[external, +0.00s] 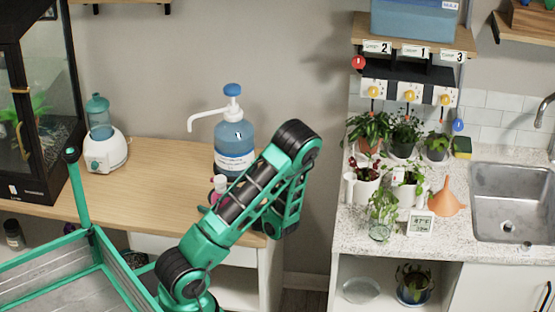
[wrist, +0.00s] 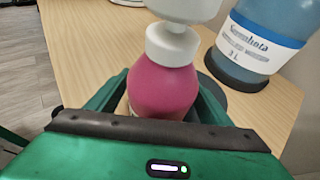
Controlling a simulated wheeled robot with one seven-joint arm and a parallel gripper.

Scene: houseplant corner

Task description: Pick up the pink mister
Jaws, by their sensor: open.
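The pink mister (wrist: 162,88) has a round pink body and a white neck and head. It stands upright on the wooden table, close in front of my wrist camera. In the external view only a small part of the mister (external: 219,186) shows, mostly hidden behind my arm. My gripper (wrist: 163,104) is open, with one green finger on each side of the mister's body. I cannot tell whether the fingers touch it. The lower part of the mister is hidden by my gripper housing.
A large blue pump bottle (external: 234,146) stands just behind the mister, and its base (wrist: 238,70) is close at the right. A white device with a teal bottle (external: 104,148) stands farther left on the table (external: 150,185). The tabletop between them is clear.

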